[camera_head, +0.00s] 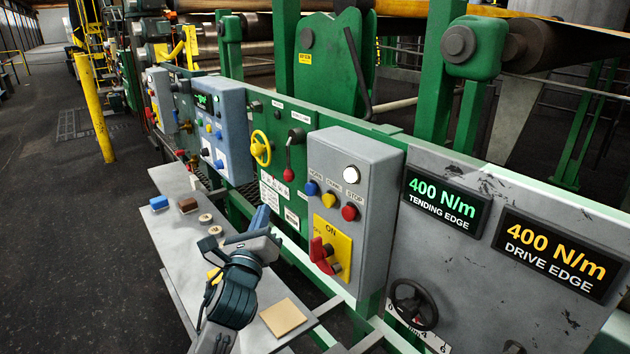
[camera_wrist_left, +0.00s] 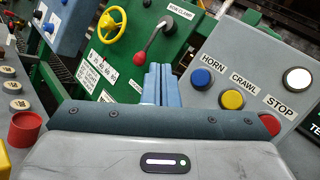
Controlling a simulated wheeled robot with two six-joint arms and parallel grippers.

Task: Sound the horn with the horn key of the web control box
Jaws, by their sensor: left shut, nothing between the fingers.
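The web control box (camera_head: 345,215) is a grey box on the green frame. Its blue horn key (camera_head: 311,188), labelled HORN, is leftmost in a row with a yellow CRAWL key (camera_head: 329,200) and a red STOP key (camera_head: 349,212). The horn key also shows clearly in the left wrist view (camera_wrist_left: 201,77). My left gripper (camera_head: 262,217) is shut and empty, left of and below the box, with a gap to it. Its blue fingers (camera_wrist_left: 159,84) stand left of the horn key in the left wrist view. My right gripper is not in view.
A red rotary switch (camera_head: 321,252) on a yellow plate sticks out below the keys. A red-knobbed lever (camera_head: 289,172) and yellow handwheel (camera_head: 260,148) are left of the box. A grey shelf (camera_head: 180,240) holds small blocks. Tension displays (camera_head: 446,200) are at right.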

